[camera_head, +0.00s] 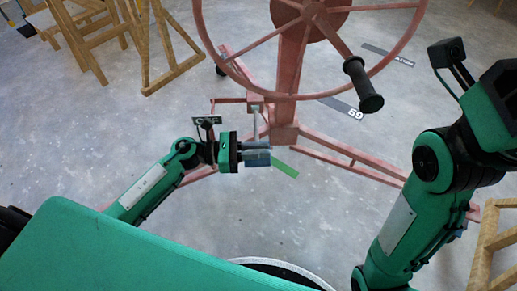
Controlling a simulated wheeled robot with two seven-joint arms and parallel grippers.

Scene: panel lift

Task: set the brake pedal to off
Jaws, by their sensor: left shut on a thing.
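The brake pedal (255,122) looks like a thin pale grey lever hanging from the red frame below the big wheel. My left gripper (258,157) is at its lower end, shut on it; the fingers hide that end. A green strip (286,169) lies just right of the left fingertips. My right arm comes up at the right; its gripper fingers are not visible.
The large red wheel (288,84) with a black handle (363,90) stands above the pedal on a red stand (286,110) with spread legs. Wooden trestles (160,60) stand at upper left, another wooden frame (490,245) at lower right.

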